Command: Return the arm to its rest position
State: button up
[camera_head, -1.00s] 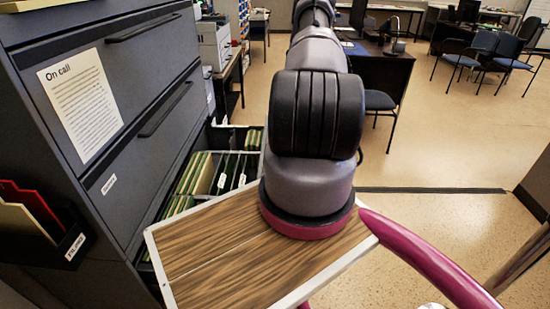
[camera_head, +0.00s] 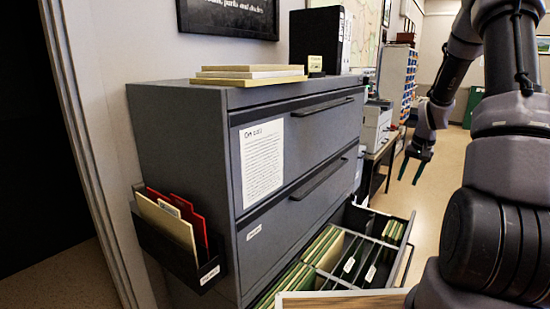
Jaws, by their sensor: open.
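My arm rises at the right of the head view, its thick lower links close to the camera and its upper part bent over and down. My gripper (camera_head: 416,171) hangs from it at right of centre, pointing down, with its two dark fingers apart and nothing between them. It appears beyond the open drawer (camera_head: 385,238) of the grey filing cabinet (camera_head: 185,130), in front of the printer area. I cannot tell its exact distance from the drawer. The top of my arm is cut off by the picture's edge.
The open drawer juts out with green and cream folders (camera_head: 325,250). A wall pocket (camera_head: 200,262) with red and cream folders hangs on the cabinet's side. A printer (camera_head: 374,125) stands behind. Floor beyond is clear.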

jog(key=s+a+r+t, duration=0.1)
jog(key=s+a+r, duration=0.3)
jog(key=r, duration=0.3)
jog(key=s+a+r, duration=0.3)
jog(key=a+r, duration=0.2)
jog(key=r, duration=0.3)
jog(key=s+a+r+t, duration=0.1)
jog(key=s+a+r, duration=0.3)
jog(key=r, duration=0.3)
jog(key=s+a+r+t, duration=0.1)
jog(key=s+a+r, duration=0.2)
jog(key=s, duration=0.5)
jog(key=s+a+r+n+t+y, duration=0.1)
jog(key=s+a+r, duration=0.3)
jog(key=s, duration=0.5)
jog(key=shift+s+a+y, duration=0.25)
jog(key=shift+a+y, duration=0.05)
jog(key=shift+a, duration=0.25)
